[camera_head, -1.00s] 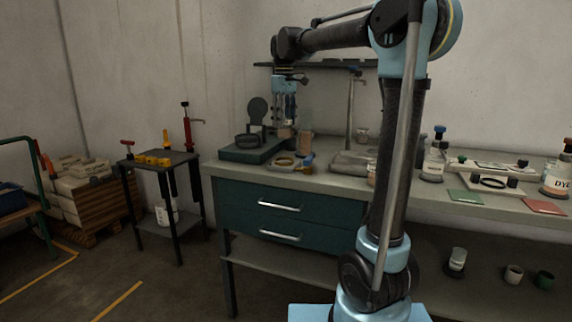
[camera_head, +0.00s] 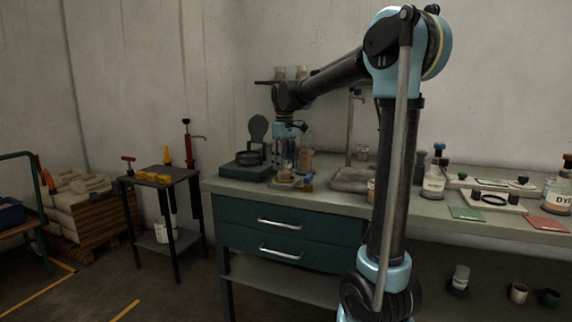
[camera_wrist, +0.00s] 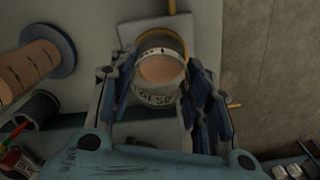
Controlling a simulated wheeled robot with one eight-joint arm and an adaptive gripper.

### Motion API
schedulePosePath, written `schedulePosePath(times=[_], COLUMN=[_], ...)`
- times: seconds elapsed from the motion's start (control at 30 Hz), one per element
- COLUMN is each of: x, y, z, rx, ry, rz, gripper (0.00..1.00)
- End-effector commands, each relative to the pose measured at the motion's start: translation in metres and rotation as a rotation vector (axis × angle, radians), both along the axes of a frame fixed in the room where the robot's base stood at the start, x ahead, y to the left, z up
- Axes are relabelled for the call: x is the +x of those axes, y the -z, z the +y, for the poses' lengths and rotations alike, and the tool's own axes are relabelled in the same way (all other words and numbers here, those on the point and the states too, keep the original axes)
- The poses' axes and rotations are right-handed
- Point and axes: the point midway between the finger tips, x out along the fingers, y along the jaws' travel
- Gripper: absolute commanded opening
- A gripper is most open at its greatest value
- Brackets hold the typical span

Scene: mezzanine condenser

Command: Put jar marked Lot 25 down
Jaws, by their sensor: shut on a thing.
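The jar (camera_wrist: 157,97) is a short round vessel with a pale printed label and a tan top. The lettering is only partly in sight, so I cannot read a lot number. My gripper (camera_wrist: 160,92) is shut on its sides, one finger each side. In the head view my gripper (camera_head: 285,162) points down over the left part of the bench, low above a small pale plate (camera_head: 282,184). In the wrist view a yellow ring (camera_wrist: 178,41) on that plate (camera_wrist: 128,33) shows just beyond the jar. I cannot tell whether the jar touches the plate.
A dark green box-like device (camera_head: 247,171) stands left of my gripper. A small amber bottle with a blue part (camera_head: 308,183) and a brownish cylinder (camera_head: 305,160) stand close on the right. A grey rolled item (camera_head: 351,181) lies further right on the bench (camera_head: 330,196).

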Motion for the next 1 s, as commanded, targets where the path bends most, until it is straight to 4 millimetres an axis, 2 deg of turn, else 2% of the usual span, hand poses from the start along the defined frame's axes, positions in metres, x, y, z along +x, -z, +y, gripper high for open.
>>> schedulePosePath(times=[0.27, 0.3, 0.37, 0.4, 0.77, 0.87, 1.0], x=[0.0, 0.0, 0.0, 0.0, 0.0, 0.0, 0.0], y=[0.001, 0.001, 0.001, 0.001, -0.001, -0.007, -0.026], z=[0.0, -0.001, -0.001, -0.001, -0.001, -0.001, -0.001], rx=[0.0, 0.0, 0.0, 0.0, 0.0, 0.0, 0.0], ry=[0.001, 0.001, 0.001, 0.001, 0.001, 0.001, 0.001], rz=[0.0, 0.0, 0.0, 0.0, 0.0, 0.0, 0.0], gripper=[0.15, 0.49, 0.62, 0.64, 0.64, 0.64, 0.64])
